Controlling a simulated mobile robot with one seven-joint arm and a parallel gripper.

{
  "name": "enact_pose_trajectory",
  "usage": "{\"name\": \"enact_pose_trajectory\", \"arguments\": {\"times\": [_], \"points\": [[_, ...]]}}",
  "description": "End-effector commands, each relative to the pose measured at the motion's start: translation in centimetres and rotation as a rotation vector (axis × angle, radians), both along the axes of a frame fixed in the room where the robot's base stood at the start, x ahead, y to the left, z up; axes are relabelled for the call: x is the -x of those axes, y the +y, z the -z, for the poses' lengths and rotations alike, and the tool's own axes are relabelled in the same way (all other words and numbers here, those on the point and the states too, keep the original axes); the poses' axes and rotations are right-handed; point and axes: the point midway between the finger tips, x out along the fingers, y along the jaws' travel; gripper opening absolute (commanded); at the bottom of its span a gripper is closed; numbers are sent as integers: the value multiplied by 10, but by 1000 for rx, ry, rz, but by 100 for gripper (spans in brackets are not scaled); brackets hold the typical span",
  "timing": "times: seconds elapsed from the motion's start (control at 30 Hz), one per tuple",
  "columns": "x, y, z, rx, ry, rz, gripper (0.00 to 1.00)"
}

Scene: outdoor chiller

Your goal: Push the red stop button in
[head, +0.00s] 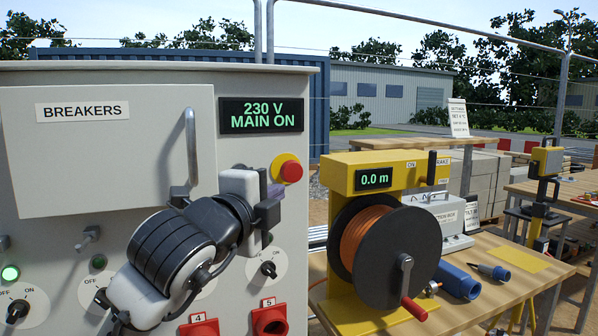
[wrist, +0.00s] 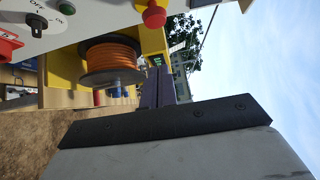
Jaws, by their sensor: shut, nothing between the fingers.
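The red stop button (head: 291,171) is a round mushroom head on a yellow collar, on the right part of the grey panel's front. It also shows at the top of the wrist view (wrist: 154,14). My gripper (head: 274,191) is just left of and below the button in the head view, with its dark fingers closed together. The fingers hold nothing. My wrist covers part of the panel.
The panel (head: 100,190) carries a breaker door with a handle (head: 191,147), a "230 V MAIN ON" display (head: 261,115), rotary switches (head: 268,269) and red sockets (head: 270,320). A yellow-framed orange cable reel (head: 375,240) stands on a wooden table to the right.

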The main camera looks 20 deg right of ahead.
Motion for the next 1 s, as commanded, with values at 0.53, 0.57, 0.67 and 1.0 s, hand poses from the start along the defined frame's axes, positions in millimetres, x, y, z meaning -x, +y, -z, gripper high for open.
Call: {"name": "enact_pose_trajectory", "arguments": {"times": [0.53, 0.57, 0.67, 1.0], "points": [[-10, -10, -1, -8, 4, 3, 0], [-13, -13, -1, -8, 5, 2, 0], [-26, -27, -2, -8, 6, 4, 0], [-80, -70, -3, -8, 7, 0, 0]]}}
